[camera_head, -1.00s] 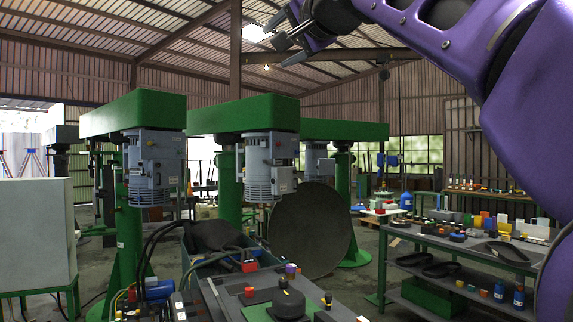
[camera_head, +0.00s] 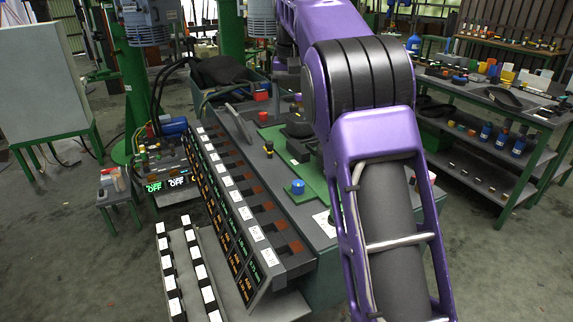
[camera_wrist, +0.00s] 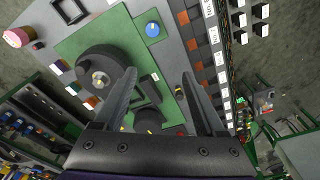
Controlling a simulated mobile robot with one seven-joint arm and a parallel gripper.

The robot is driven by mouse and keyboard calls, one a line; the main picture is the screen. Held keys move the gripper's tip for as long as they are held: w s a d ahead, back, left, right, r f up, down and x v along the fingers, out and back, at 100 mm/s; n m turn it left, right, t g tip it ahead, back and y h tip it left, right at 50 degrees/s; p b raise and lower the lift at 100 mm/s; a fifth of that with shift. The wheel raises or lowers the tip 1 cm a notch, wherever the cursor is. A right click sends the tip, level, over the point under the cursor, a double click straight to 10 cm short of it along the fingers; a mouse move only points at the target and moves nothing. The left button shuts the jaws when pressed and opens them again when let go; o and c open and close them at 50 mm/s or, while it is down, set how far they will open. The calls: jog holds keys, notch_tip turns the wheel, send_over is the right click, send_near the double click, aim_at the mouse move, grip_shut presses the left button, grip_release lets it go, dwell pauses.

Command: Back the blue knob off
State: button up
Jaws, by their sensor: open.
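The blue knob (camera_head: 297,187) stands at the near end of a green plate on the grey bench in the head view. In the wrist view the blue knob (camera_wrist: 152,29) is at the top middle, with a pale mark on its top. My gripper (camera_wrist: 159,80) is open in the wrist view, its two fingers spread over the green plate. The knob is beyond the fingertips, apart from them, and nothing is between the fingers' tips in a grip. In the head view my purple arm hides the gripper.
A round black part (camera_wrist: 98,78) sits on the green plate (camera_wrist: 122,30), left of the fingers. A sloped panel with rows of labels and lit displays (camera_head: 232,205) runs along the bench's left side. A shelf of bottles and parts (camera_head: 490,125) stands at the right.

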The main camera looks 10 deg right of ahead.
aim_at(299, 183)
jog(key=shift+g, duration=0.6)
jog(key=f+b, duration=0.1)
jog(key=f, duration=0.5)
jog(key=d+f+b, duration=0.1)
jog(key=f, duration=0.6)
jog(key=s+f+b, duration=0.1)
jog(key=f+b, duration=0.1)
jog(key=f, duration=0.5)
jog(key=shift+d, duration=0.4)
grip_shut()
